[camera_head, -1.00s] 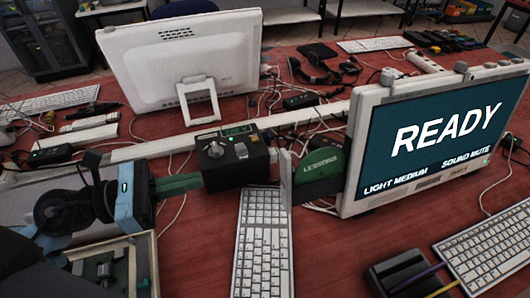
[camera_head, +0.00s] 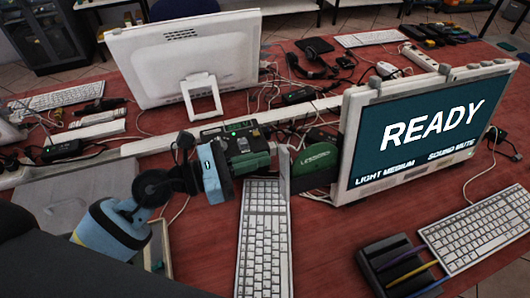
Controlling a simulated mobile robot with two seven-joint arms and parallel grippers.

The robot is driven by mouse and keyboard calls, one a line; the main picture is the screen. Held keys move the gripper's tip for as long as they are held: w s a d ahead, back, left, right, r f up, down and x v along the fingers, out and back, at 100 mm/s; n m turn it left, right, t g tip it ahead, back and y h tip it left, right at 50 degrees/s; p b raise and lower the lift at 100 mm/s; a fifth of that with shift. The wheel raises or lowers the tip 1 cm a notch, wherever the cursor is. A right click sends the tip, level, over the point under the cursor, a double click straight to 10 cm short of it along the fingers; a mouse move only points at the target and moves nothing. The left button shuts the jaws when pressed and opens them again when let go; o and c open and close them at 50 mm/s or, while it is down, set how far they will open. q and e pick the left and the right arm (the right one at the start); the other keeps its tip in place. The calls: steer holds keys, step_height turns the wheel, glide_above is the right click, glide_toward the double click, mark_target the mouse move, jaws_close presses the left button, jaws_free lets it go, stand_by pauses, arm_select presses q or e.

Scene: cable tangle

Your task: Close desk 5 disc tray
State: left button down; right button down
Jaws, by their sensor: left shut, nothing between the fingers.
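My left gripper (camera_head: 254,161), with green fingers on a blue wrist, is shut and empty. It lies in front of the lower part of a dark box (camera_head: 244,142) with controls and a green light. A thin grey upright plate (camera_head: 284,172) stands just right of the fingers. I cannot tell whether they touch it. A green labelled part (camera_head: 318,164) shows between that plate and the READY screen (camera_head: 432,130). I cannot tell for sure which part is the disc tray, nor how far it is out. My right gripper is not in view.
A white keyboard (camera_head: 263,240) lies just below the gripper. A second keyboard (camera_head: 485,228) and a dark holder with pens (camera_head: 395,262) are at the lower right. A white monitor (camera_head: 185,55) and loose cables lie behind.

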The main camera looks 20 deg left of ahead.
mark_target(323, 148)
arm_select(q)
steer(key=shift+x, duration=0.85)
steer(key=shift+w+d, duration=0.2)
steer(key=shift+d, duration=0.05)
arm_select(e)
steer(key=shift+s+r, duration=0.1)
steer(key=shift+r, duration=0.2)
